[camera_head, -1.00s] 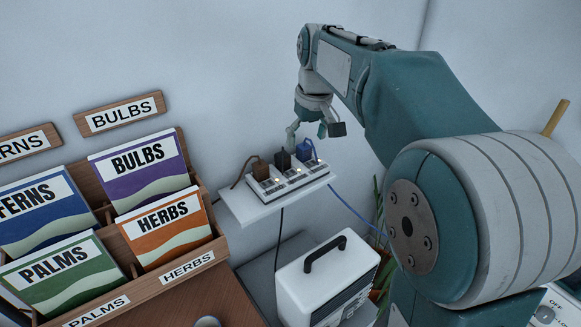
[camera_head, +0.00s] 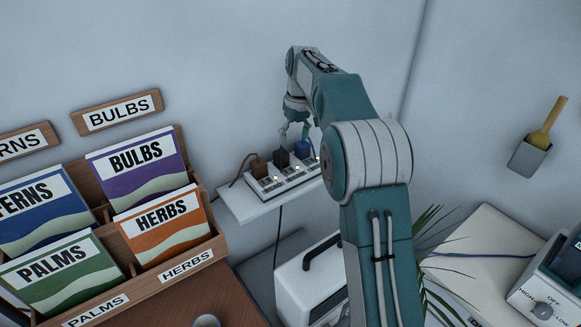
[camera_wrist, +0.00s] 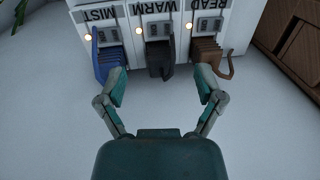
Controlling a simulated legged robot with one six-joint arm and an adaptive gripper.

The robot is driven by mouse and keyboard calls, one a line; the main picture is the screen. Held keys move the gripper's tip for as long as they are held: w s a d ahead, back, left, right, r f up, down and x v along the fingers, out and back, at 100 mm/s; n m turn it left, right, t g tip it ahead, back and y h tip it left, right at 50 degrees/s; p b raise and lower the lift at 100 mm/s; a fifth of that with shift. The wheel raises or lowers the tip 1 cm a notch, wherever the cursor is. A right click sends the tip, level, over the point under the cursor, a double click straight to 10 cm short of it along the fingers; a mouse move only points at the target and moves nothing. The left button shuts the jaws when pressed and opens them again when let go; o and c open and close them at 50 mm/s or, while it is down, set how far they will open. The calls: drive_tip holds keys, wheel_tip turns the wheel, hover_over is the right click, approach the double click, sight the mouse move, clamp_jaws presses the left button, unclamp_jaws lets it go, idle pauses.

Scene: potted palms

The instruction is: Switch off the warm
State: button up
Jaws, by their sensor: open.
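A white power strip (camera_head: 290,180) sits on a small wall shelf. In the wrist view the strip (camera_wrist: 226,22) has upside-down labels MIST, WARM and READ. The WARM label (camera_wrist: 156,9) is above a black plug (camera_wrist: 158,57), in the middle. A blue plug (camera_wrist: 108,60) is at MIST and a brown plug (camera_wrist: 207,52) at READ. A lit light shows beside each socket. My gripper (camera_wrist: 162,84) is open and empty, its fingertips either side of and just below the black plug in the picture. In the head view my gripper (camera_head: 294,132) is above and behind the plugs.
The shelf (camera_head: 238,207) is white. A white box with a black handle (camera_head: 322,254) stands below it. A wooden rack (camera_head: 215,240) of seed packets is at the left. A control box (camera_head: 543,310) and a wall holder (camera_head: 527,158) with a brush are at the right.

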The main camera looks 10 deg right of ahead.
sight(290, 172)
drive_tip(key=f, duration=0.6)
drive_tip(key=a+f, duration=0.1)
drive_tip(key=f, duration=0.2)
drive_tip(key=shift+s+f, duration=0.25)
drive_tip(key=shift+f, duration=0.05)
drive_tip(key=shift+c, duration=0.3)
drive_tip(key=c, duration=1.1)
